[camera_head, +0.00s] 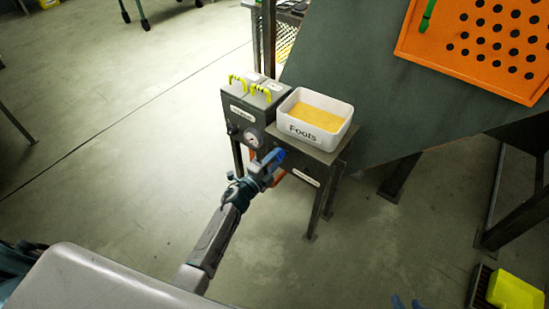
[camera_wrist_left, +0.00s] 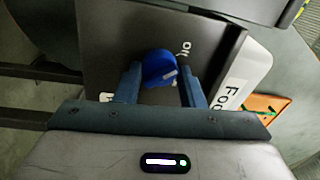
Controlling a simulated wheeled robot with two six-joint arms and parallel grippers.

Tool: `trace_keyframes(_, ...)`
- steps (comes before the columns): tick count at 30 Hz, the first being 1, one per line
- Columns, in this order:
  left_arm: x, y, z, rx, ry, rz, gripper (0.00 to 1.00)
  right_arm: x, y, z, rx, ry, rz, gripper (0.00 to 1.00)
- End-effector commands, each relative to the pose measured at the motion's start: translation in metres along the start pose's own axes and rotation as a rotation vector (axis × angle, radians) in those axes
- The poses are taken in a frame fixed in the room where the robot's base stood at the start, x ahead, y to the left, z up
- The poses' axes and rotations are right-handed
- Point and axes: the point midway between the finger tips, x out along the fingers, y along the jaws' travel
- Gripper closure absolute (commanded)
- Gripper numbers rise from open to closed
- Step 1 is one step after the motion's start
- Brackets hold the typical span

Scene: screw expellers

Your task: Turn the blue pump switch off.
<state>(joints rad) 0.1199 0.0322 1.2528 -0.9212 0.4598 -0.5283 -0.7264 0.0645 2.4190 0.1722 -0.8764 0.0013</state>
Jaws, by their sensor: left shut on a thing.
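The blue pump switch (camera_wrist_left: 158,66) is a round knob on the dark front panel of a grey metal box in the left wrist view. A pale pointer mark on it faces right and slightly down in that view. The label "Off" (camera_wrist_left: 184,47) is printed up and to the right of the knob. My left gripper (camera_wrist_left: 161,86) has its two blue fingers on either side of the knob and is shut on it. In the head view the left gripper (camera_head: 272,159) is at the box front and largely hides the knob. My right gripper (camera_head: 408,303) shows only fingertips, spread apart, at the bottom edge.
A white "Foots" tray (camera_head: 345,130) of yellow material stands on the box. Beside it is a grey unit with yellow handles (camera_head: 237,80) and a round gauge (camera_head: 253,138). An orange perforated panel (camera_head: 420,45) lies at upper right. Open floor lies left.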

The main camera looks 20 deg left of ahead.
Motion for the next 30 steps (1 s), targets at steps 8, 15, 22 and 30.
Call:
trace_keyframes(8,-0.001,0.003,0.0,-0.015,-0.002,0.003,0.87,0.0,0.001,0.0,-0.003,-0.007,0.002,0.64)
trace_keyframes(15,-0.001,0.003,0.0,-0.014,-0.002,0.004,0.54,0.0,0.001,0.0,-0.004,-0.007,0.002,0.64)
trace_keyframes(22,-0.001,0.001,0.0,-0.012,-0.001,0.002,0.44,0.0,0.001,0.0,-0.004,-0.006,0.002,0.64)
trace_keyframes(30,-0.016,0.002,0.0,-0.011,-0.002,0.003,0.44,-0.002,0.001,-0.001,-0.006,-0.012,0.005,0.64)
